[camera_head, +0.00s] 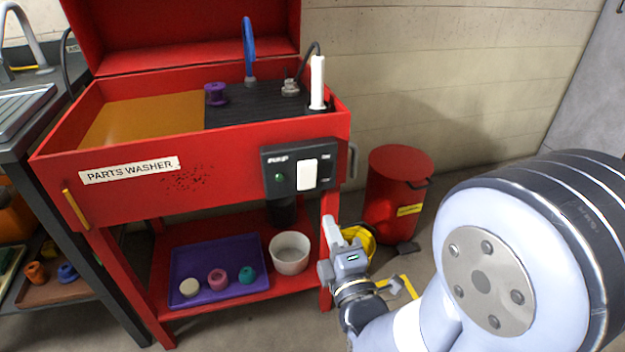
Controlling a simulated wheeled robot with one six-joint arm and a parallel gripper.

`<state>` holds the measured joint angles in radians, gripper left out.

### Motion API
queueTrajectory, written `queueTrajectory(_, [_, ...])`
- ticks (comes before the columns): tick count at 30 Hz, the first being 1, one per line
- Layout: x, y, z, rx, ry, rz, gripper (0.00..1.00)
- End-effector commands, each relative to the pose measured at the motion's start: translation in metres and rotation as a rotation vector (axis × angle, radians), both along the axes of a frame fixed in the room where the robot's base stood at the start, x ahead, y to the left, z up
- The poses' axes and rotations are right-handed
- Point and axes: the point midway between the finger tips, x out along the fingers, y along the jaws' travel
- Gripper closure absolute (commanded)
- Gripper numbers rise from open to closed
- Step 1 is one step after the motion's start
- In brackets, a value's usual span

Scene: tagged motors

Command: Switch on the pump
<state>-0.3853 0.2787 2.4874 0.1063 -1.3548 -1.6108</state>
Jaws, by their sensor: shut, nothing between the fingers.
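The red parts washer (220,190) stands at the left with its lid up. On the right of its front is a black pump switch panel (270,185) with a white rocker switch (307,174) and a small green light (280,178). The panel's small lettering is too blurred to read fully. My gripper (331,224) is shut and empty. In the picture it appears below and slightly right of the panel, apart from the switch, by the washer's right front leg. I cannot tell its exact distance from the washer.
A red bin (398,190) stands right of the washer. A purple tray (215,284) with small parts and a white bowl (290,253) sit on the lower shelf. A purple spool (215,94), blue hose (249,48) and white brush-like tool (318,80) are on top.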

Motion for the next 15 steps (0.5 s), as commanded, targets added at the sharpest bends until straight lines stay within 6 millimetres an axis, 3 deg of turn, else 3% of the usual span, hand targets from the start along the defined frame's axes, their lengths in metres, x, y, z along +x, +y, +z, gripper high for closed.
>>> queueTrajectory(15, [0.093, 0.026, 0.015, 0.001, -0.002, -0.001, 1.00])
